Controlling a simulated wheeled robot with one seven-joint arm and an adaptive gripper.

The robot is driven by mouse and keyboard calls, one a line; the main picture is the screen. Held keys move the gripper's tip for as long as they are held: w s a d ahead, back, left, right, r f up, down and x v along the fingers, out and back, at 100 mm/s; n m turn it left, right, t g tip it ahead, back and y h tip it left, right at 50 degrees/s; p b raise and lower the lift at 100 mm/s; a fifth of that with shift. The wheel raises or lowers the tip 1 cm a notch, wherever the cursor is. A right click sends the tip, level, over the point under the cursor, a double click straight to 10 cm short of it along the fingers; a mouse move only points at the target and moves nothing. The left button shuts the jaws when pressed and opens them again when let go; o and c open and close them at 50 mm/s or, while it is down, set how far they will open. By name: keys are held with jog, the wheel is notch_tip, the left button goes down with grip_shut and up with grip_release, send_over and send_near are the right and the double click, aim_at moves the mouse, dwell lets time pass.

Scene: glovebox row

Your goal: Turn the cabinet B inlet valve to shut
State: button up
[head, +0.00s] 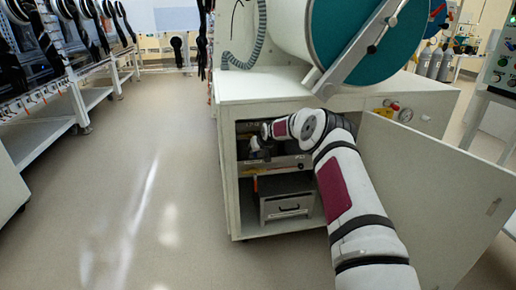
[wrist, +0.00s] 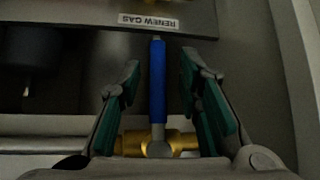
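In the wrist view a blue lever handle (wrist: 157,88) points away from a brass valve body (wrist: 182,140) set in a grey pipe (wrist: 45,144). My gripper (wrist: 160,62) is open, with one green-padded finger on each side of the blue handle and a visible gap on both sides. In the head view my gripper (head: 256,148) is inside the open cabinet (head: 229,170) under the bench. The blue handle cannot be made out there. A label reading RENEW GAS (wrist: 148,21) shows upside down beyond the handle tip. No cabinet letter is legible.
The cabinet door (head: 430,190) stands open to the right of my arm. A grey drawer box (head: 287,206) sits low in the cabinet, below a yellow-marked pipe (head: 290,168). A large teal-ended drum (head: 365,40) is above the bench. The floor (head: 130,190) to the left is clear.

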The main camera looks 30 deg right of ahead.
jog(key=v, duration=1.1)
jog(key=shift+s+r, duration=0.15)
jog(key=shift+s, duration=0.05)
dwell(0.4)
